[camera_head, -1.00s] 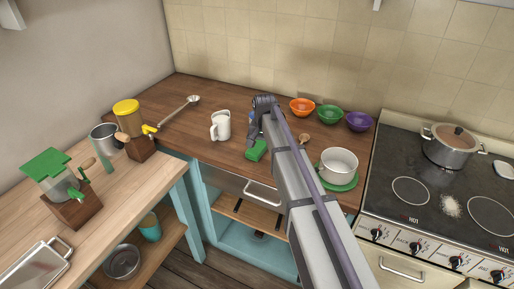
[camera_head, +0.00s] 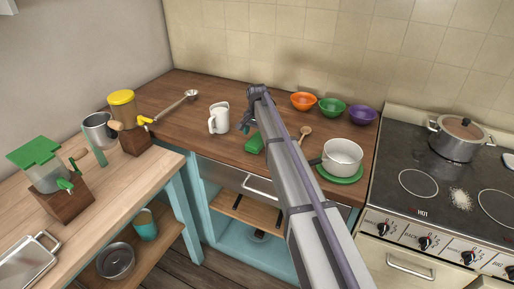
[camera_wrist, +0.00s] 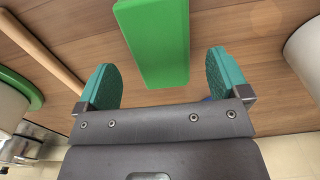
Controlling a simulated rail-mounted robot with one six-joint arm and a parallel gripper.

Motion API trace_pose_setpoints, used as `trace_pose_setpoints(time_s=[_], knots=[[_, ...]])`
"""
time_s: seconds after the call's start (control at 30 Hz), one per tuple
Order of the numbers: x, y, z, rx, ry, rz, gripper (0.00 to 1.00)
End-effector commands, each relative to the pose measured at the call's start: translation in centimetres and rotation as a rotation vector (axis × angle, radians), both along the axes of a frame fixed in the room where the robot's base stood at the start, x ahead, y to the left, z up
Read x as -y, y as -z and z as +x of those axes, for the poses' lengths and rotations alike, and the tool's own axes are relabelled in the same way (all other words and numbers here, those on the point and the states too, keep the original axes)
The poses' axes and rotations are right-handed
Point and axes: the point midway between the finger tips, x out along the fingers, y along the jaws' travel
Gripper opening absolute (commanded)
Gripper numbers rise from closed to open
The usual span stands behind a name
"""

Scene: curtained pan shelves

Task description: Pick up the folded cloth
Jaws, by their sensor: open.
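The folded cloth (camera_head: 254,143) is a small bright green block lying on the wooden counter, between the white mug and the wooden spoon. In the wrist view, the cloth (camera_wrist: 158,40) lies ahead, its near end reaching between the teal fingertips with clear gaps on both sides. My gripper (camera_head: 246,123) is above the counter just behind the cloth, partly hidden by my arm. It also shows in the wrist view (camera_wrist: 161,72), open and empty. I cannot tell the exact height between the fingers and the cloth.
A white mug (camera_head: 219,118) stands left of the cloth. A wooden spoon (camera_head: 305,131) and a white pot (camera_head: 342,156) on a green mat (camera_head: 340,179) are to its right. Orange (camera_head: 303,101), green (camera_head: 331,107) and purple (camera_head: 362,115) bowls sit behind.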

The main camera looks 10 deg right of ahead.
Motion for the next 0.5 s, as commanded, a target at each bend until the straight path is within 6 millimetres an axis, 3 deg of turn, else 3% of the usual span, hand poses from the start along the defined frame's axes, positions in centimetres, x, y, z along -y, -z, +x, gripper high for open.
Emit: trace_pose_setpoints(time_s=[0.03,0.13,0.4,0.5], knots=[[-0.1,2.2,0.0,0.000,-0.001,0.000,0.94],[-0.2,3.8,0.0,0.000,0.000,0.000,0.94],[-0.1,3.5,0.0,0.000,0.000,0.000,0.93],[-0.2,3.5,0.0,0.000,0.000,0.000,0.83]])
